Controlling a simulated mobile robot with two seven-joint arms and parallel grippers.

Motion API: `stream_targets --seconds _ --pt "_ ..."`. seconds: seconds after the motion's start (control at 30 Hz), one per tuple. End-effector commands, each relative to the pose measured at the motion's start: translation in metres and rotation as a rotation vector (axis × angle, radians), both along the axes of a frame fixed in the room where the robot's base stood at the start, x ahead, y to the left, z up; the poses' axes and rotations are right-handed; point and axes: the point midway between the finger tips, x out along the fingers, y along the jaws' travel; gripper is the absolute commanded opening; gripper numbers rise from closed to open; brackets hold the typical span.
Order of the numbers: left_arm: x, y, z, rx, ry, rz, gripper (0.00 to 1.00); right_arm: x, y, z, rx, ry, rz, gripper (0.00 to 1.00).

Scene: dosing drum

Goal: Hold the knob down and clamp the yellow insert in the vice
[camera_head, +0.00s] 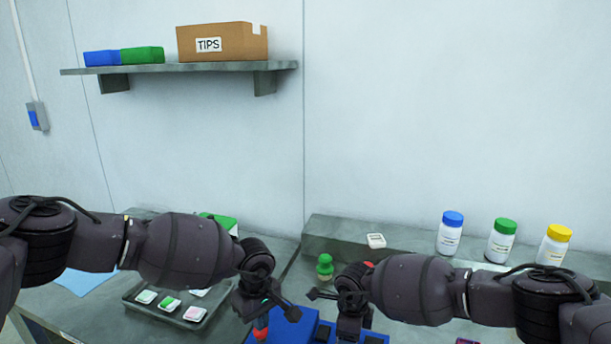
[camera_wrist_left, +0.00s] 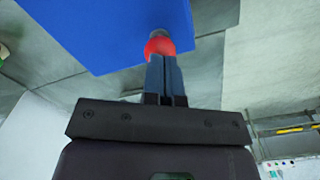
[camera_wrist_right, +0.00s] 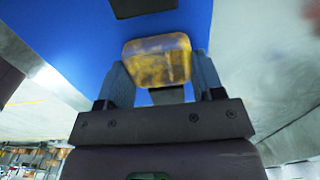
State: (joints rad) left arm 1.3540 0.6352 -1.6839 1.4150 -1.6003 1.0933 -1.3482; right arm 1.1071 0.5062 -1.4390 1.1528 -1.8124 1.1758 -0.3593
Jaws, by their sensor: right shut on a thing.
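The knob is red (camera_wrist_left: 160,45) and sits by the edge of a blue body (camera_wrist_left: 105,25) in the left wrist view. My left gripper (camera_wrist_left: 163,62) has its fingers together, with the tips at the knob and seemingly touching it. The knob also shows low in the head view (camera_head: 261,333), beside the blue body (camera_head: 292,328). The yellow insert (camera_wrist_right: 157,62), a translucent block, is between the fingers of my right gripper (camera_wrist_right: 160,75), over a blue surface. In the head view the arms hide the insert. I cannot make out the vice's jaws.
A tray (camera_head: 135,300) with small coloured pieces lies at left. Bottles with blue (camera_head: 451,232), green (camera_head: 501,240) and yellow (camera_head: 554,244) caps stand back right. A shelf (camera_head: 180,68) holds boxes above.

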Motion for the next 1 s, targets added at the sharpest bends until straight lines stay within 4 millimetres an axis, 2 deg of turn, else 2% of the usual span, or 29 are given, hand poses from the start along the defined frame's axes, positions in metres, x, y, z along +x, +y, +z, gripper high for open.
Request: stream_targets --seconds 0.27,0.3,0.47,0.63,0.73,1.0 --pt "-0.0021 0.0001 -0.0028 0.002 0.006 -0.001 0.0 -0.0001 -0.0001 -0.0004 0.0 0.0 0.0 0.38" --pt "-0.0021 0.0001 -0.0028 0.002 0.006 -0.001 0.0 -0.0001 -0.0001 -0.0004 0.0 0.0 0.0 0.67" --pt "-0.0022 0.0 -0.0028 0.002 0.006 -0.001 0.0 -0.0001 -0.0001 -0.0004 0.0 0.0 0.0 0.91" --pt "-0.0022 0.0 -0.0028 0.002 0.006 -0.001 0.0 -0.0001 -0.0001 -0.0004 0.0 0.0 0.0 0.91" --pt "-0.0021 0.0001 -0.0028 0.002 0.006 -0.001 0.0 -0.0002 -0.0002 -0.0005 0.0 0.0 0.0 1.0" --pt "-0.0021 0.0001 -0.0028 0.002 0.006 -0.001 0.0 -0.0002 -0.0002 -0.0005 0.0 0.0 -0.001 1.0"
